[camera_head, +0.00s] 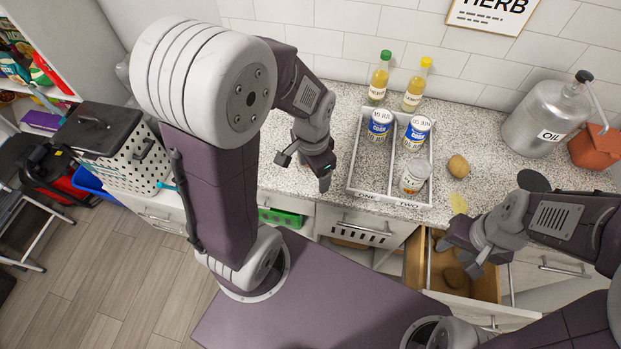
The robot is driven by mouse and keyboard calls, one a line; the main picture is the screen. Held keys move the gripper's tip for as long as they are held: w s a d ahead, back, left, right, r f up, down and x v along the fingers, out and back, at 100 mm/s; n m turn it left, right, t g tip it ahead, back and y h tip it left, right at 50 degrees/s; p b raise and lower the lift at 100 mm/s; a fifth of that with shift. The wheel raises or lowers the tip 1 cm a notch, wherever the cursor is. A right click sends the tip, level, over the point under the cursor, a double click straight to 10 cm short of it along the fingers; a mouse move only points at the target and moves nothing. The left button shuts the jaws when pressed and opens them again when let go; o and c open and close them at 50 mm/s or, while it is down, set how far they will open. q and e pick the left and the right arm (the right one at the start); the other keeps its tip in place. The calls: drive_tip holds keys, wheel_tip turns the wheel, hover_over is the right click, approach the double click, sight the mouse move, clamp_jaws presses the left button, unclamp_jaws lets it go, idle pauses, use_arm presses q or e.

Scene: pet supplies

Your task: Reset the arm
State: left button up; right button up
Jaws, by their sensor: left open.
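My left arm comes in large from the left and reaches over the counter. My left gripper (304,172) is open and empty, with its fingers pointing down, left of the white divided tray (352,165). My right gripper (458,256) is at the right, in front of the counter edge and over the open drawer (416,262). Its two fingers look apart and nothing shows between them.
The tray holds two blue-labelled cans (380,125) and a jar (414,177). Behind it stand two yellow bottles (379,78). A potato (458,166), a metal oil can (543,118) and an orange container (595,147) are to its right. Potato-like items (455,278) lie in the drawer.

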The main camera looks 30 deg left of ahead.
use_arm(q)
drive_tip(key=s+n, duration=0.1)
drive_tip(key=n, duration=0.1)
drive_tip(key=s+n, duration=0.1)
drive_tip(key=n, duration=0.1)
drive_tip(key=s+f+n, duration=0.1)
drive_tip(key=n, duration=0.1)
drive_tip(key=shift+s+d+n, duration=0.1)
drive_tip(key=shift+d+n, duration=0.2)
drive_tip(key=shift+d, duration=0.05)
